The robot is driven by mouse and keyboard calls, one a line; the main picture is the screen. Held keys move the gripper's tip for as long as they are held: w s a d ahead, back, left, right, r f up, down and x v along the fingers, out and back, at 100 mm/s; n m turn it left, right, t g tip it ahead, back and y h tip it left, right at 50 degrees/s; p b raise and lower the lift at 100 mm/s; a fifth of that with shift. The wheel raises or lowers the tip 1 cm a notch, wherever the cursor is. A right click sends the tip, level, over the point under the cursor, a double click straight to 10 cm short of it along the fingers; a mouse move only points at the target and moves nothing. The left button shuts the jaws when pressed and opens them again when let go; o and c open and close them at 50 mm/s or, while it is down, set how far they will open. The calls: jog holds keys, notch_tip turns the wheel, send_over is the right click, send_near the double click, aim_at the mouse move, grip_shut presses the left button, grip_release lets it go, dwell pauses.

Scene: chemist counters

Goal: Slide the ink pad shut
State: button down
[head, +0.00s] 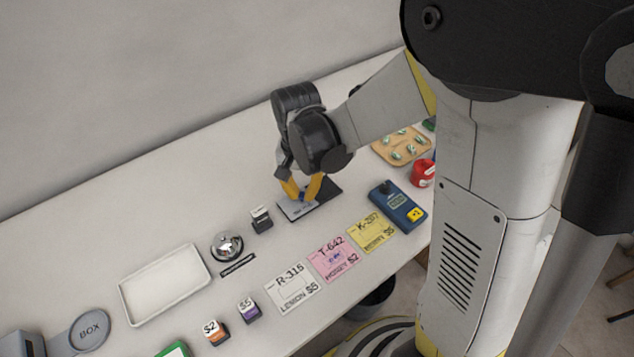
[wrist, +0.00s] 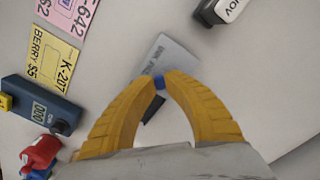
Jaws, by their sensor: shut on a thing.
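The ink pad (head: 293,212) lies on the counter, with a light grey lid and a dark part showing behind it to the right. In the wrist view the grey lid (wrist: 172,55) extends beyond my fingertips, and a black part shows between my fingers. My gripper (head: 303,196) points down over the pad. In the wrist view its yellow fingertips (wrist: 160,80) are closed on a small blue knob (wrist: 159,83) at the lid. My fingers hide part of the pad, so how far the lid is open is hard to tell.
A dark stamp (head: 261,220) and a bell (head: 227,246) stand left of the pad. A blue device (head: 397,206) and a yellow card (head: 371,233) lie to the right and front. A red object (head: 422,173) and a tan tray (head: 402,158) are farther right. Counter behind the pad is clear.

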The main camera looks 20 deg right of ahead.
aim_at(301, 196)
jog(key=shift+a, duration=0.15)
jog(key=c, duration=1.3)
grip_release()
jog(key=shift+s+a, duration=0.1)
jog(key=shift+a, duration=0.05)
jog(key=shift+c, duration=0.2)
jog(key=shift+r, duration=0.1)
notch_tip(301, 196, up, 12)
jog(key=s+d+r+n+t, duration=0.3)
jog(key=s+d+n+t, duration=0.2)
jog(key=s, duration=0.5)
jog(key=shift+s+d+r+t, duration=0.2)
jog(key=shift+s+d+t, duration=0.05)
jog(key=shift+d+t, duration=0.8)
